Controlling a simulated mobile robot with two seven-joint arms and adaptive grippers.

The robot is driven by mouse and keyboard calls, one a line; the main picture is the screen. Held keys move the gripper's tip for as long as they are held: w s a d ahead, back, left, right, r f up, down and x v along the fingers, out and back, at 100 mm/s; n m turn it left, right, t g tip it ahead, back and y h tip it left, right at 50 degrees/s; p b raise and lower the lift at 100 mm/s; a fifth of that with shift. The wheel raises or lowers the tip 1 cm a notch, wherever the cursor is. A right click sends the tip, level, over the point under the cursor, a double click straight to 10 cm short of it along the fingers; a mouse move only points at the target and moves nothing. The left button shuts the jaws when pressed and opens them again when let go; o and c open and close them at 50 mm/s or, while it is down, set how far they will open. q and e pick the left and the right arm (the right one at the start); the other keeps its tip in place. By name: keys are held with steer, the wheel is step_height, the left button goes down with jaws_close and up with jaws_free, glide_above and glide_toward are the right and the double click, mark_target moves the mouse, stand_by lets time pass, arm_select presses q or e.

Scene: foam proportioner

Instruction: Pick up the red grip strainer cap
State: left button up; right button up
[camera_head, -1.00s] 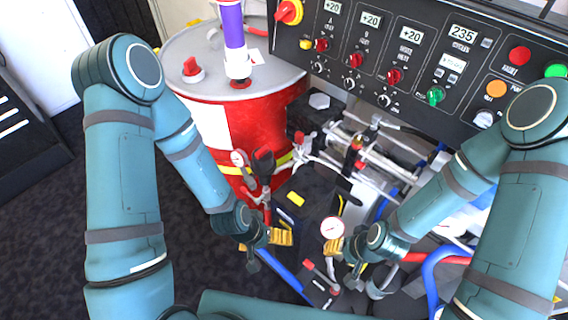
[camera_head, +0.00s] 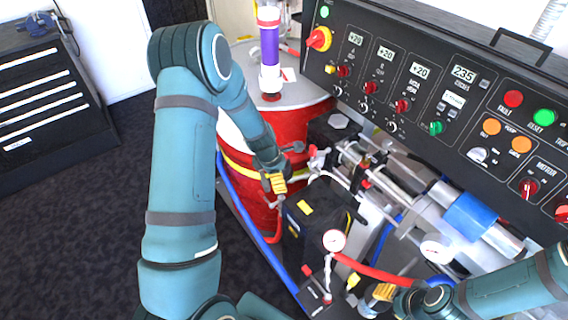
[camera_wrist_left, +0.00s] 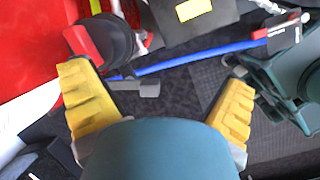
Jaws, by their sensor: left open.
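In the left wrist view a dark round cap with a red grip (camera_wrist_left: 84,44) shows at the upper left, beside the tip of one yellow finger. It looks like the red grip strainer cap; whether the finger touches it, I cannot tell. My left gripper (camera_wrist_left: 158,80) is open, with nothing between its fingers. In the head view the left gripper (camera_head: 275,183) is in front of the red drum, and I cannot make out the cap clearly there. My right gripper (camera_head: 374,298) is low, near the hoses; its finger opening is unclear.
The red drum (camera_head: 292,125) stands behind my left gripper. A black control panel (camera_head: 450,90) spans the upper right. A gauge (camera_head: 334,240), a red hose (camera_head: 372,270) and a blue hose (camera_head: 250,226) crowd the machine. Dark floor is open at left.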

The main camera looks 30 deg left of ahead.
arm_select(q)
steer(key=w+a+r+n, duration=0.4)
steer(key=a+r+n, duration=0.2)
steer(key=a+n, duration=0.1)
steer(key=shift+t, duration=0.4)
steer(key=x, duration=0.8)
steer(key=shift+d+b, duration=0.15)
steer(key=shift+b, duration=0.25)
steer(key=shift+b+x, duration=0.45)
steer(key=shift+x, duration=2.2)
steer(key=c, duration=1.2)
